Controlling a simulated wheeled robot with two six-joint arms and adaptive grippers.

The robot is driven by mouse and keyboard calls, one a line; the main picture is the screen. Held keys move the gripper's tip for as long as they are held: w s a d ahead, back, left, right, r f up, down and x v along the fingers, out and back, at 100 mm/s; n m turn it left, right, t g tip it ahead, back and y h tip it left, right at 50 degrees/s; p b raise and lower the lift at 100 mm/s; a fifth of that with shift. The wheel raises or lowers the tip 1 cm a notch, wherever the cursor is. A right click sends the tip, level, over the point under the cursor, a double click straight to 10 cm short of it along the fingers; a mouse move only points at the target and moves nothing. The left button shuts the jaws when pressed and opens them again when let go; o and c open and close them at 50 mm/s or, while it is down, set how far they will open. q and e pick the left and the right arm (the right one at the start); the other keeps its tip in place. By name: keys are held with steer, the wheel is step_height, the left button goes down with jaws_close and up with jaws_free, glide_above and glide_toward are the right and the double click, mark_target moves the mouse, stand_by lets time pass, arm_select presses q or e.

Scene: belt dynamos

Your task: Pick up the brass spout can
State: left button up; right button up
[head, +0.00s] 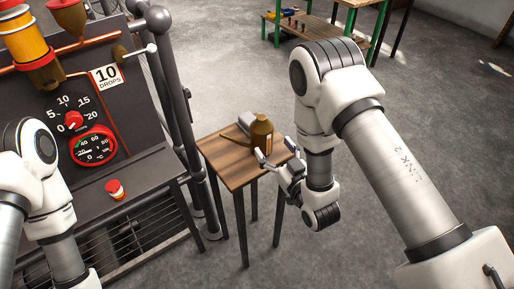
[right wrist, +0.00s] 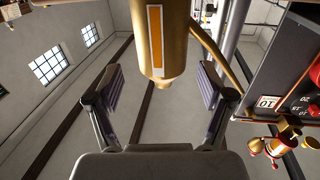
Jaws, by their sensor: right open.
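The brass spout can (head: 262,132) stands on a small wooden table (head: 222,171) in the middle of the head view. My right gripper (head: 276,152) is open at the near right edge of the table, close to the can. In the right wrist view, the can (right wrist: 162,40) shows upside down, with an orange strip on its body and its spout off to the right. The open fingers (right wrist: 157,88) are on either side of the can's line, with clear gaps; I see no contact. Part of my left arm shows at the left of the head view, but its gripper is out of frame.
A dark machine panel (head: 105,88) with a dial, gauge and red button (head: 115,188) stands to the left, with thick grey posts beside the table. A green-legged bench (head: 318,33) is far back. Floor around is open.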

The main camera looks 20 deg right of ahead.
mark_target(261, 130)
steer(key=w, duration=0.2)
steer(key=w+a, duration=0.1)
steer(key=w, duration=0.1)
steer(key=w+r+p, duration=0.1)
steer(key=w, duration=0.1)
steer(key=shift+w+a, duration=0.25)
steer(key=shift+a, duration=0.05)
steer(key=shift+w+f, duration=0.15)
steer(key=shift+w, duration=0.1)
steer(key=c, duration=1.3)
arm_select(q)
steer(key=shift+a+r, duration=0.1)
steer(key=shift+r, duration=0.4)
